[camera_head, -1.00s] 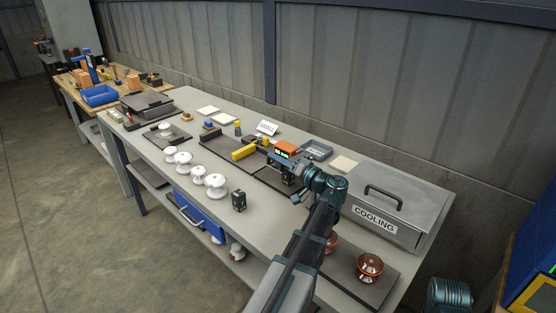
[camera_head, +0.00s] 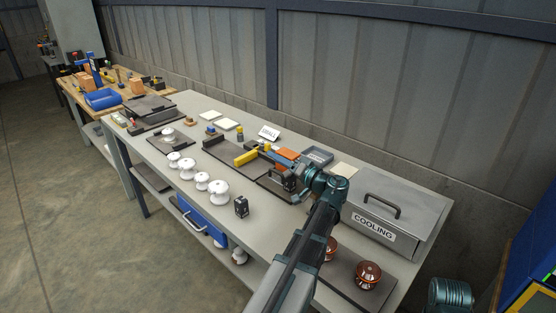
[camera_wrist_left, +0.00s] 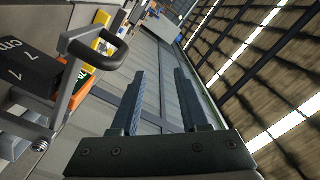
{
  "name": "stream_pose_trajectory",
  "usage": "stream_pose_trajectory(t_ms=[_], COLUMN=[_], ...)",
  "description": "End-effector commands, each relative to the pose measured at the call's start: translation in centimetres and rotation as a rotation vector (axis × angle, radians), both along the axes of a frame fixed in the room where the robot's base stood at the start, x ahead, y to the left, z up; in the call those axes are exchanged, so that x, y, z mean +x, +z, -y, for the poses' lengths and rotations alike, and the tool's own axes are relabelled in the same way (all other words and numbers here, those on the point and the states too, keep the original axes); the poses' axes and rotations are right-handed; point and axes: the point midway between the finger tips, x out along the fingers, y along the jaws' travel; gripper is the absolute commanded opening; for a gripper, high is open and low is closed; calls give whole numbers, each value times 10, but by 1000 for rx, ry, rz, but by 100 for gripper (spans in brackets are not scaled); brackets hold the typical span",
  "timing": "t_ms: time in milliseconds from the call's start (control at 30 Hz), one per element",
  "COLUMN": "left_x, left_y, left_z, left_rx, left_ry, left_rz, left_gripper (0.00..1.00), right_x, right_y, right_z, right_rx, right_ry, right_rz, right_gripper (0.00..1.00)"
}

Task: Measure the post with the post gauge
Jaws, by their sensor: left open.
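An orange instrument (camera_head: 287,154), which I take to be the post gauge, stands at the back middle of the grey bench. Its lower part is partly hidden by my left gripper. In the left wrist view it shows as an orange edge with a green display (camera_wrist_left: 84,76), beside a black handle (camera_wrist_left: 98,46) on a grey bracket. My left gripper (camera_head: 268,150) is right by the instrument. In the left wrist view its two fingers (camera_wrist_left: 160,74) are apart with nothing between them. I cannot tell which part is the post. My right gripper is out of view.
A yellow block (camera_head: 246,158) lies on a dark plate. The COOLING box (camera_head: 400,212) and copper-brown insulators (camera_head: 368,274) are at the right.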

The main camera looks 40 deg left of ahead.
Motion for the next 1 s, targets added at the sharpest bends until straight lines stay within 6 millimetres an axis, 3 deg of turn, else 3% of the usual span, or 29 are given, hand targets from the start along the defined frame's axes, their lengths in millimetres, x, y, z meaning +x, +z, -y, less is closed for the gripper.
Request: stream_pose_trajectory(t_ms=[33,500,700,1000], left_x=[-9,-93,-113,-122], left_y=[9,15,17,18], left_z=[6,77,95,104], left_rx=[1,1,0,0], left_ry=[-1,-2,-1,0], left_rz=[0,0,0,0], left_gripper=[45,45,45,45], right_x=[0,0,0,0], right_y=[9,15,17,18], right_z=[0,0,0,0], right_rx=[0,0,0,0], right_ry=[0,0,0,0], right_rz=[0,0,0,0], right_gripper=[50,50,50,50])
